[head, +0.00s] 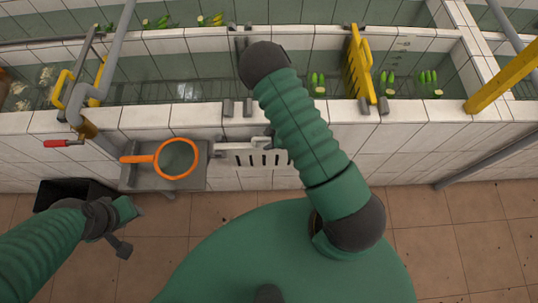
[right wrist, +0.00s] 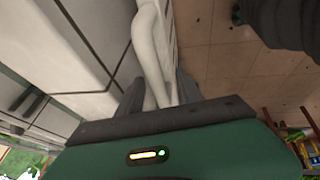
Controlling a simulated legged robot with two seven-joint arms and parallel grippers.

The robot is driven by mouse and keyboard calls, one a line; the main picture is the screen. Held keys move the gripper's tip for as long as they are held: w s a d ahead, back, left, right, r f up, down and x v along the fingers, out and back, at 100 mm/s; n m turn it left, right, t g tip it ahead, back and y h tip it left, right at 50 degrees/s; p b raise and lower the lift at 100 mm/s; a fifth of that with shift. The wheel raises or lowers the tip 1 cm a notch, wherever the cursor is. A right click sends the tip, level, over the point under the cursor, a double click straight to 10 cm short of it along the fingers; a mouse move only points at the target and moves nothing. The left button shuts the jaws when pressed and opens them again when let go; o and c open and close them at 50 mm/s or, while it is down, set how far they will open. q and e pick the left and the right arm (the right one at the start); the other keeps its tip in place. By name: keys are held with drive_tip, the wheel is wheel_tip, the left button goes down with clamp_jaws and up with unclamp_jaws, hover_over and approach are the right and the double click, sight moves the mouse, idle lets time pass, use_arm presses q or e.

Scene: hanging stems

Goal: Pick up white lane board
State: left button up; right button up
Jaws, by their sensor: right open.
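The white lane board (head: 245,153), a slotted white plate, hangs low against the tiled wall in the head view, partly covered by my right arm. In the right wrist view a white narrow part of it (right wrist: 152,50) runs between the two dark fingers of my right gripper (right wrist: 160,88). The right gripper is open around it; I cannot tell whether a finger touches it. In the head view that gripper is mostly hidden behind my arm. My left gripper (head: 122,230) is at the lower left, away from the board, and its jaws are unclear.
An orange-rimmed net (head: 178,159) lies on a grey shelf (head: 140,182) left of the board. A black bin (head: 72,190) stands below. Yellow boards (head: 358,66) and green stems (head: 318,82) are at the water trough above. A red-handled valve (head: 62,143) juts out at left.

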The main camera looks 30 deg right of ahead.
drive_tip(key=shift+s+d+f, duration=0.1)
drive_tip(key=shift+s+d, duration=0.05)
drive_tip(key=shift+d, duration=0.1)
drive_tip(key=shift+d+f, duration=0.3)
drive_tip(key=shift+d, duration=0.05)
drive_tip(key=shift+a, duration=0.2)
drive_tip(key=shift+a+r, duration=0.1)
drive_tip(key=shift+c, duration=1.5)
drive_tip(key=shift+a, duration=0.1)
drive_tip(key=c, duration=0.5)
clamp_jaws()
drive_tip(key=shift+d, duration=0.2)
